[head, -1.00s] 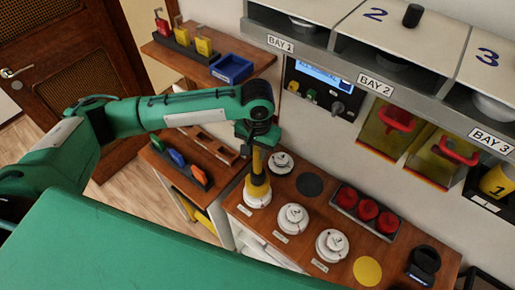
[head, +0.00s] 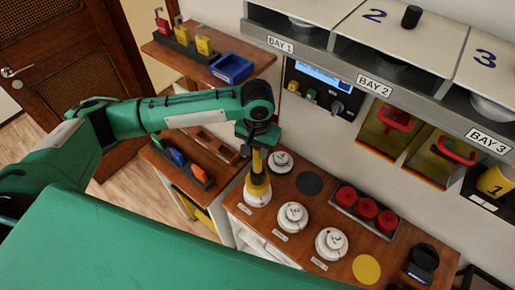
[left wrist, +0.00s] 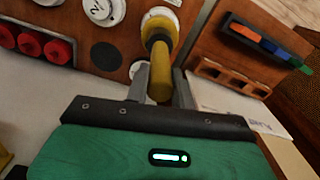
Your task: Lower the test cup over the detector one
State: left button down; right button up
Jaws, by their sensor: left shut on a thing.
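The test cup (head: 257,184), yellow with a dark band, hangs from a yellow handle in my left gripper (head: 257,138). In the left wrist view, the two fingers of my left gripper (left wrist: 160,86) are shut on the yellow handle. The cup's mouth is at the white detector (head: 257,198) at the left end of the front row, covering its top. It also shows beyond the cup in the left wrist view (left wrist: 161,16). I cannot tell whether the cup touches it. My right gripper is not in view.
Two more white detectors (head: 292,217) (head: 331,243) stand to the right, and one (head: 280,162) behind. A black disc (head: 310,183), a tray of red domes (head: 367,211) and a yellow disc (head: 367,269) lie on the wooden bench. The bay shelf (head: 345,69) overhangs the back.

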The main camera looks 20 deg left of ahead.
pick_arm(q)
jog(key=shift+w, duration=0.1)
jog(key=shift+f, duration=1.35)
jog(key=c, duration=1.1)
grip_release()
jog(key=shift+r, duration=0.25)
notch_tip(320, 180, up, 12)
jog(key=b, duration=0.4)
jog(key=shift+r, duration=0.65)
